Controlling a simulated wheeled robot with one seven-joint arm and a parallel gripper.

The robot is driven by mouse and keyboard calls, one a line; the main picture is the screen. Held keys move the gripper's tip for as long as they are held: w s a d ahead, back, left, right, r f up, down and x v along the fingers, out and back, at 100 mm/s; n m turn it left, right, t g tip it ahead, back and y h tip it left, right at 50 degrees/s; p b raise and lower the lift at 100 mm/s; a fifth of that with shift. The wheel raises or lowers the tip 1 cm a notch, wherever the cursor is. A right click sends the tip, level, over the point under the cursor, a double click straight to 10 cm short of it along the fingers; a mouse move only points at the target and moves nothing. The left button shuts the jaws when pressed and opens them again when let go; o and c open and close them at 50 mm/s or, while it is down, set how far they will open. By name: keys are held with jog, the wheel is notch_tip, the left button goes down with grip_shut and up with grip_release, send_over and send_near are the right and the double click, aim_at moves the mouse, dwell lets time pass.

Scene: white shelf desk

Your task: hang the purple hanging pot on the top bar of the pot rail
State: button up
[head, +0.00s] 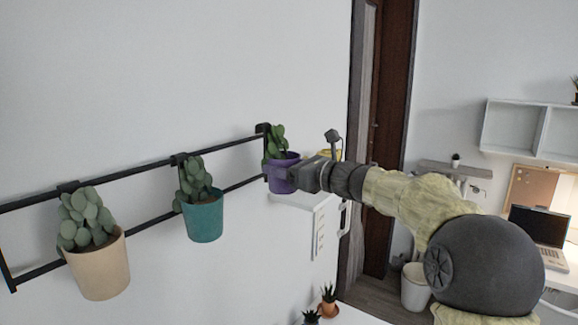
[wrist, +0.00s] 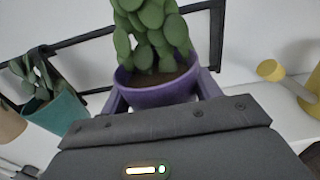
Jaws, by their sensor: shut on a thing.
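The purple pot (head: 282,174), with a green succulent in it, is at the right end of the black pot rail (head: 130,172). My gripper (head: 298,176) reaches in from the right and is shut on the pot. In the wrist view the purple pot (wrist: 158,94) sits between my two fingers (wrist: 160,100), upright or nearly so. A black hook (head: 264,128) shows at the top bar's right end, above the plant. I cannot tell whether it bears on the bar, as the plant and pot hide part of it.
A teal pot (head: 203,218) and a beige pot (head: 100,268) hang on the rail to the left. A white shelf (head: 308,210) with a yellow object (wrist: 285,78) is close by on the right. The wall above the rail is clear.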

jog(key=shift+p+x, duration=0.75)
jog(key=shift+x, duration=1.25)
jog(key=shift+s+f+b, duration=0.1)
jog(key=shift+f+b, duration=1.2)
jog(key=o, duration=1.4)
jog(key=shift+a, duration=0.1)
jog(key=shift+c, duration=0.2)
jog(key=shift+f, duration=0.1)
